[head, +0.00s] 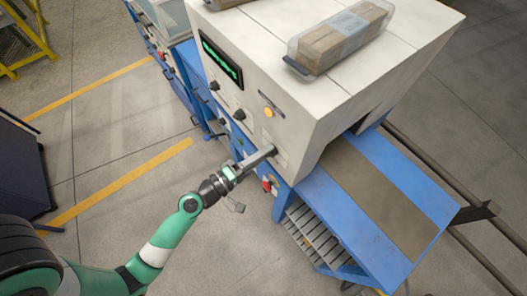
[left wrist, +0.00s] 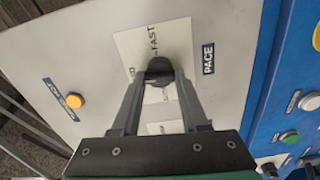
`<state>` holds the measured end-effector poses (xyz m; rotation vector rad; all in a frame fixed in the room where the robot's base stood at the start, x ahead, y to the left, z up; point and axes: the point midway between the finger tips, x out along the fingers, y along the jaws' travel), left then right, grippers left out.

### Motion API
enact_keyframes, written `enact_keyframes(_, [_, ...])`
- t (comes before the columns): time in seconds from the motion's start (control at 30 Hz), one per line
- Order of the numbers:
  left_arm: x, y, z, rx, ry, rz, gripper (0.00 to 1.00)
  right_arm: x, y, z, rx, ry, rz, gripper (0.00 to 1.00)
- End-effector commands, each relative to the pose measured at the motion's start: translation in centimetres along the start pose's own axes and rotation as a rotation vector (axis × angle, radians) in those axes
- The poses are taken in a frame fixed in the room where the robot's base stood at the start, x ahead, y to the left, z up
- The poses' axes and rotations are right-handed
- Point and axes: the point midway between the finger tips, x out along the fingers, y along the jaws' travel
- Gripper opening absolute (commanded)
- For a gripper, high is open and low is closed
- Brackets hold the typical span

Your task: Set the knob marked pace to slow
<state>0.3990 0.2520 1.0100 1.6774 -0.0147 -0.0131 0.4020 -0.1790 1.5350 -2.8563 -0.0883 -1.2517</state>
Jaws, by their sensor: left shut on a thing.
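The knob marked pace (left wrist: 159,66) is dark and sits on a pale scale plate (left wrist: 127,45) on the machine's front, beside a PACE label (left wrist: 208,58). The word FAST reads on the plate, just above the knob in the left wrist view. My left gripper (left wrist: 159,76) is shut on this knob, one finger on each side. My right gripper is not in view.
An amber button (left wrist: 75,101) sits on the same panel. Two other dark knobs and a green display (head: 222,60) are further left on it. A red button (head: 267,186) sits on the blue lower part. A blue outfeed table (head: 345,215) extends right; open floor lies left.

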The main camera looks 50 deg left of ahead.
Motion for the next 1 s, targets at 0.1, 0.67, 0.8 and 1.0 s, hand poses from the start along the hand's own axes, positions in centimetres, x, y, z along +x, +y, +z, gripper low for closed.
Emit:
enact_keyframes(0.1, [0.0,0.1,-0.1,-0.108,0.001,0.001,0.00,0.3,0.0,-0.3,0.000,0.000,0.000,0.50])
enact_keyframes(0.67, [0.0,0.0,0.0,-0.639,0.001,0.001,0.00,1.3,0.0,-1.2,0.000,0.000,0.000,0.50])
enact_keyframes(0.8, [0.0,-0.1,0.1,-0.773,0.001,0.001,0.00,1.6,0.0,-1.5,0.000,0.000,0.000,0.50])
enact_keyframes(1.0, [0.0,-0.1,0.1,-0.962,0.000,0.000,0.00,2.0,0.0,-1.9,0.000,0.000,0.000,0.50])
